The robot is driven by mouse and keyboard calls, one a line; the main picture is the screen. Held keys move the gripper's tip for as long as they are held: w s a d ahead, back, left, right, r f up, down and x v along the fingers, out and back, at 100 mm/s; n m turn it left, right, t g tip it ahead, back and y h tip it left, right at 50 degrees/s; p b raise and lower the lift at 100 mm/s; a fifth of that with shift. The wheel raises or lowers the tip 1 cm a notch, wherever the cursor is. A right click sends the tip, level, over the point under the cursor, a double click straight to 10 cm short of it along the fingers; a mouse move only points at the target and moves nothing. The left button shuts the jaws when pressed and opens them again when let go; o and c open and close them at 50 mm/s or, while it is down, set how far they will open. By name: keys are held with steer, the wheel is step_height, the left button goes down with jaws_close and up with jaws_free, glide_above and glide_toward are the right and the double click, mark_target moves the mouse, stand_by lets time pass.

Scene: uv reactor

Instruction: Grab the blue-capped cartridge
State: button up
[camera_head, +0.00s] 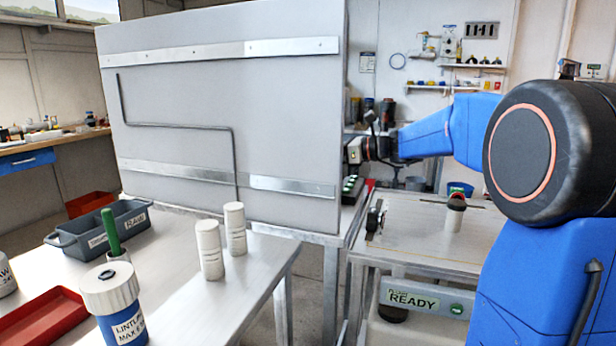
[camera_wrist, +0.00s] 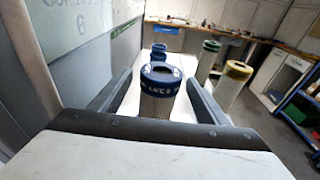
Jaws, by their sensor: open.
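The blue-capped cartridge (camera_wrist: 160,90) stands upright in the wrist view, with a dark blue ring cap and a pale pleated body. My gripper (camera_wrist: 162,78) is open, with one dark finger on each side of the cartridge. Gaps show between the cartridge and both fingers. The lower part of the cartridge is hidden behind my gripper's body. In the head view my arm reaches behind the right edge of the large grey panel, which hides the fingers and this cartridge.
A green-capped cartridge (camera_wrist: 208,58) and a yellow-capped cartridge (camera_wrist: 234,80) stand to the right. Blue items (camera_wrist: 158,50) sit behind the blue-capped one. A grey wall (camera_wrist: 62,70) is close on the left. The large panel (camera_head: 220,110) stands beside my arm.

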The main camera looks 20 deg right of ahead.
steer(key=shift+x, duration=2.7)
steer(key=c, duration=1.5)
